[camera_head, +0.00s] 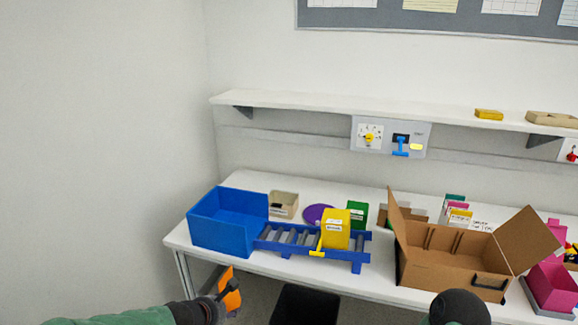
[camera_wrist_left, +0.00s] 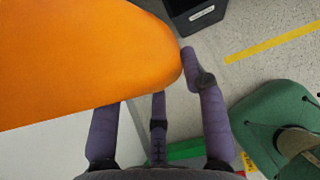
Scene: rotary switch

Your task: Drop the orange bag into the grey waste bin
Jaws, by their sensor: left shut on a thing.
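The orange bag (camera_head: 231,291) is held by my left gripper (camera_head: 221,297), low in front of the table's left part. In the left wrist view the orange bag (camera_wrist_left: 85,60) fills the upper left, and purple-grey fingers of the left gripper (camera_wrist_left: 165,95) press on it, partly hidden behind it. The grey waste bin (camera_head: 303,306) stands on the floor to the right of the gripper, looking almost black and cut off by the bottom edge. The bin (camera_wrist_left: 206,14) also shows at the top of the wrist view, beyond the bag's right end.
The white table (camera_head: 180,241) stands behind the bin. It carries a blue box (camera_head: 217,232), a blue roller conveyor (camera_head: 290,247) with a yellow bin (camera_head: 336,229), and an open cardboard box (camera_head: 440,263). A yellow floor line (camera_wrist_left: 270,42) runs right of the bin.

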